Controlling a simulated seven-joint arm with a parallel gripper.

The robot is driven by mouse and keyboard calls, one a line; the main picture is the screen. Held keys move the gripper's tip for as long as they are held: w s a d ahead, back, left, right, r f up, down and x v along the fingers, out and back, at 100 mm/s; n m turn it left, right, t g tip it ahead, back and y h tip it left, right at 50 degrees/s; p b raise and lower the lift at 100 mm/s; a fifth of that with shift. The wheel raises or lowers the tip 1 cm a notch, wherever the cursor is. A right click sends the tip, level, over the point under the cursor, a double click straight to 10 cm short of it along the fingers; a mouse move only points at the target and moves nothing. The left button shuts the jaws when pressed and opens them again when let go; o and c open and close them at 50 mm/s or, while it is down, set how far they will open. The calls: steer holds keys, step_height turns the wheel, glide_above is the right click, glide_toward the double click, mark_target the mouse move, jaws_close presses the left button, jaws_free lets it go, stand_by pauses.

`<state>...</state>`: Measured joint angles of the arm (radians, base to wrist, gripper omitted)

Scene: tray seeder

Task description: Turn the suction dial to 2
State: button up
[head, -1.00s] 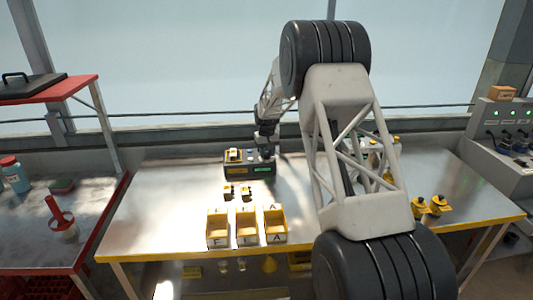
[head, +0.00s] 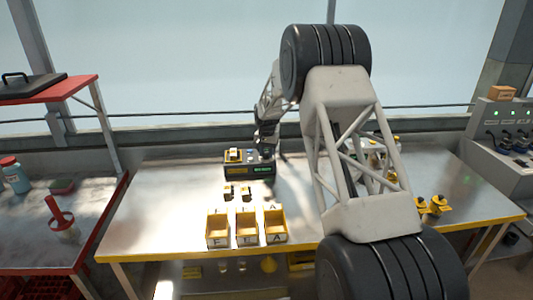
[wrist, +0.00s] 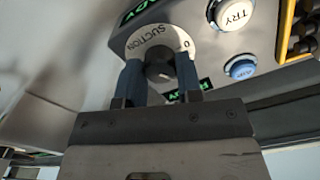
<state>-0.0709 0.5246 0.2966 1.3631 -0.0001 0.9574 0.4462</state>
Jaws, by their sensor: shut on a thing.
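The suction dial (wrist: 154,41) shows in the wrist view as a pale round plate lettered SUCTION, with a 0 at its right side. A dark knob (wrist: 158,71) is at its middle. My gripper (wrist: 158,66) is shut on this knob, one blue finger on each side. The fingers hide part of the scale, and I cannot read the setting. In the head view the seeder (head: 236,171) is a dark box with a lit green display, and my gripper (head: 265,151) is over its right part.
A white TRY button (wrist: 234,14) and a blue button (wrist: 241,68) are beside the dial. Yellow bins (head: 247,240) stand in front on the metal table (head: 150,215). Two small dark and yellow pieces (head: 237,191) lie between the bins and the seeder.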

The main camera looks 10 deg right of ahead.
mark_target(267, 153)
steer(key=o, duration=0.9)
steer(key=shift+o, duration=0.2)
steer(key=shift+r, duration=0.15)
steer(key=shift+r, duration=3.8)
